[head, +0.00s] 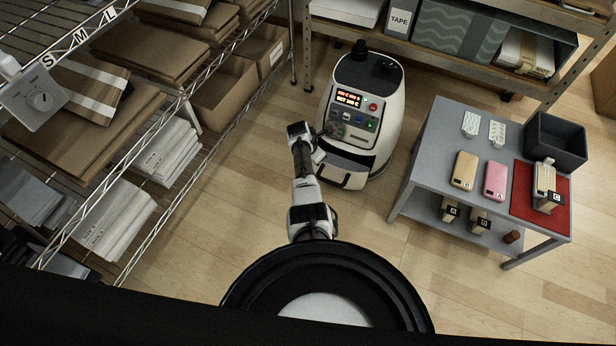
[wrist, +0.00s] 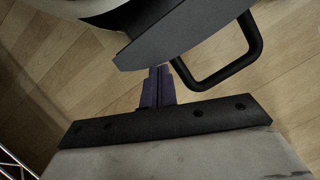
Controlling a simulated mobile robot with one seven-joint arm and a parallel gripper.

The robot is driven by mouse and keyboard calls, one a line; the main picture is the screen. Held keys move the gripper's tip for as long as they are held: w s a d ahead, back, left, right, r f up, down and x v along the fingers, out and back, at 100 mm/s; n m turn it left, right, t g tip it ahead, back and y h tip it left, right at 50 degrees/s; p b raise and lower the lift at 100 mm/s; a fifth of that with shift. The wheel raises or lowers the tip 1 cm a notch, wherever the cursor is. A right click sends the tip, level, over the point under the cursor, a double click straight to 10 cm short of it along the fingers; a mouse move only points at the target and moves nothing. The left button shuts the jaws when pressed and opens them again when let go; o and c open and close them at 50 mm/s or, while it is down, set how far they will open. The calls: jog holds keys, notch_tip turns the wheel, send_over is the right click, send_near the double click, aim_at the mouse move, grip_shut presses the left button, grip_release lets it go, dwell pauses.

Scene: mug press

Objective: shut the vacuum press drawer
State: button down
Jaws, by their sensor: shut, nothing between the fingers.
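The vacuum press (head: 367,92) is a rounded white and dark machine with a lit red display, standing on the floor in the head view. Its drawer (head: 349,163) sticks out at the front, low down, with a dark grey top. In the wrist view a dark grey panel of the drawer (wrist: 188,32) and a black loop handle (wrist: 252,45) fill the upper part. My gripper (wrist: 159,72) is shut and empty, its purple fingertips close to the panel's lower edge and left of the handle. I cannot tell whether they touch it. In the head view the fingertips are hard to make out.
A wire shelf (head: 180,105) with boxes and envelopes stands on the left. A grey table (head: 440,150) with phone cases, a red mat (head: 525,207) and a black bin (head: 556,142) stands on the right.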

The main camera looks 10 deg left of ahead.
jog(key=shift+w+d+b, duration=0.3)
jog(key=shift+w+b, duration=0.2)
jog(key=shift+w, duration=0.3)
jog(key=shift+w+d+b, duration=0.25)
jog(key=shift+w+b, duration=0.25)
jog(key=shift+w, duration=0.25)
